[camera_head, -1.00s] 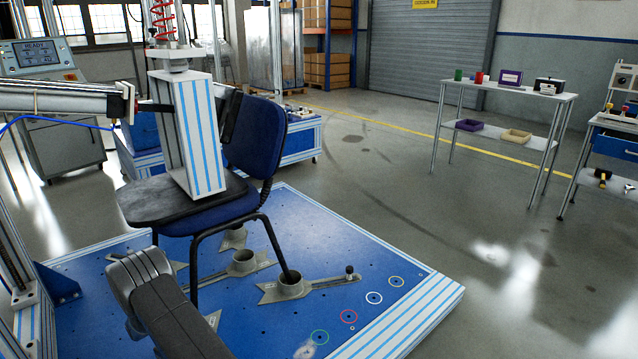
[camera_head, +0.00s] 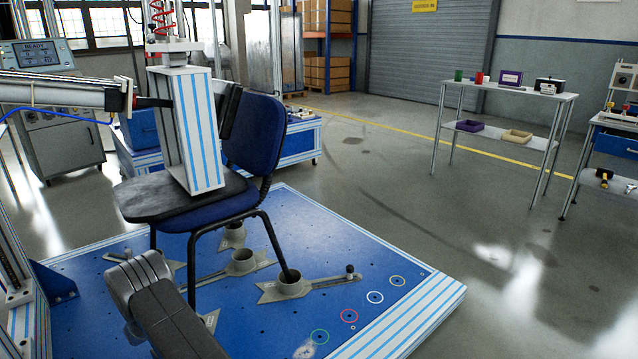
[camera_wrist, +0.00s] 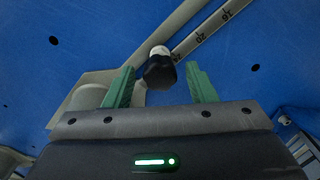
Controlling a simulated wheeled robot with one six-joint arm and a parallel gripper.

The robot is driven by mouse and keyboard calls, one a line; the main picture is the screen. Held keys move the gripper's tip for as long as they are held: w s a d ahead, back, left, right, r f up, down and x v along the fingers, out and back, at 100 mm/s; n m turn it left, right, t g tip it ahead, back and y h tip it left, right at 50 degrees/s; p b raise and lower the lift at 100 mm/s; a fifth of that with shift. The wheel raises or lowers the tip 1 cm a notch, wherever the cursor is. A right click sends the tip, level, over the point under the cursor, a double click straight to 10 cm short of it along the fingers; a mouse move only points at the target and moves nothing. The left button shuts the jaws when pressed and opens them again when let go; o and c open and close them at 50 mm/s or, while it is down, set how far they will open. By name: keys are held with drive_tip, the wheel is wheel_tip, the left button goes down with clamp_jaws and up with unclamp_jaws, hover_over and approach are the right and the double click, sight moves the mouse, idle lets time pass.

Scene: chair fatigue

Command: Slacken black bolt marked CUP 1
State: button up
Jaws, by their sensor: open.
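In the wrist view, a black bolt head (camera_wrist: 159,72) on a pale post stands between the two green fingers of my gripper (camera_wrist: 160,80). The fingers are open, one on each side, with visible gaps to the bolt. It sits by a grey bar with printed scale marks (camera_wrist: 205,35). A grey cup (camera_wrist: 88,96) is partly hidden behind the left finger. No CUP 1 label is readable. In the head view, a black-topped bolt (camera_head: 350,269) stands on the arm of the front right cup (camera_head: 290,285). My gripper is not visible there; my arm link fills the lower left.
A blue office chair (camera_head: 255,140) stands on the blue test platform (camera_head: 390,262), its legs in the cups. A striped white block (camera_head: 205,135) rests on its seat. Side tables (camera_head: 510,88) stand at the right. The floor between is clear.

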drive_tip(key=shift+m, duration=0.3)
drive_tip(key=m, duration=0.4)
idle(0.3)
drive_tip(key=c, duration=0.9)
drive_tip(key=n, duration=0.4)
drive_tip(key=shift+c, duration=0.2)
drive_tip(key=n, duration=0.4)
